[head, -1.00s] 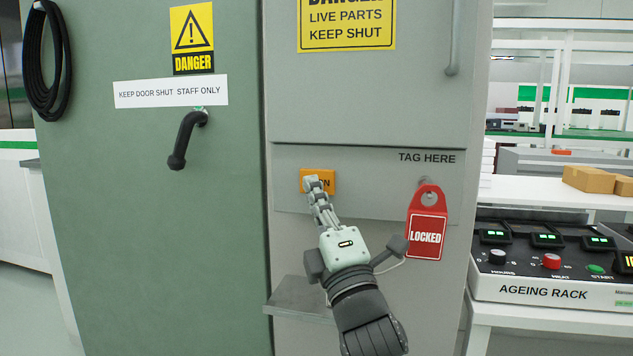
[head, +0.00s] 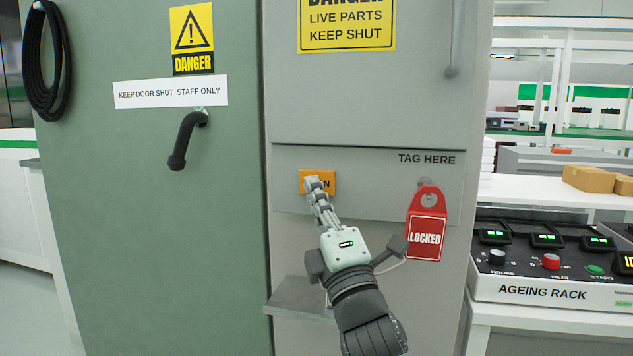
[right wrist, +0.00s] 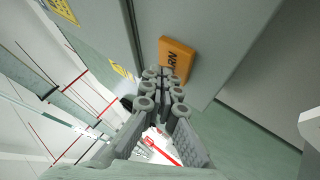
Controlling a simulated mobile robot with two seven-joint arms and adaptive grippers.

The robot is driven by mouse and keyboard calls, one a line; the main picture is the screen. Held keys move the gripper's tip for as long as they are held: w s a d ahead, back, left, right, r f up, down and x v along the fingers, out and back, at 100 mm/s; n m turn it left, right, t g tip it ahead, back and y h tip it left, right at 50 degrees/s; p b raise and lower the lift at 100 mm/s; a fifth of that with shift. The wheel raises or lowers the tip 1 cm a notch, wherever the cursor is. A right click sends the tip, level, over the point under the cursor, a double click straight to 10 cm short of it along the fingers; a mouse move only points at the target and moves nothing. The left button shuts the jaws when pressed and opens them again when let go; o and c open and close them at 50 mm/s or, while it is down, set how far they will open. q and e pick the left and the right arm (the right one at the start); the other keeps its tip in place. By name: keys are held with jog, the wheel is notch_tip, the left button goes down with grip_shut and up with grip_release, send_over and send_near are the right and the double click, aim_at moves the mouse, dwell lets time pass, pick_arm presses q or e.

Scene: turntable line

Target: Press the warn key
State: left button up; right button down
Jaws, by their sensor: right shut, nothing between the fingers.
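The orange warn key (head: 328,180) sits on the grey cabinet front, below the yellow sign. Its lettering is partly hidden behind my right gripper (head: 314,184), whose fingers are shut and empty. The fingertips lie over the left part of the key in the head view. In the right wrist view the key (right wrist: 177,60) shows just past the closed fingertips (right wrist: 160,72); I cannot tell for sure whether they touch it. My left gripper is not in view.
A red LOCKED tag (head: 427,224) hangs right of the key. A grey ledge (head: 298,296) juts out below. A green door (head: 150,240) with a black handle (head: 186,140) stands left. The AGEING RACK panel (head: 545,262) is at right.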

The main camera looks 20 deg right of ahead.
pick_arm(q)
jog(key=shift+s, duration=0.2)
pick_arm(e)
jog(key=shift+s+a, duration=0.1)
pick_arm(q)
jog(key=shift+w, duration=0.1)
pick_arm(e)
jog(key=s+a, duration=0.2)
jog(key=s, duration=0.1)
jog(key=s+a, duration=0.1)
jog(key=s, duration=0.1)
jog(key=shift+a, duration=0.15)
dwell(0.5)
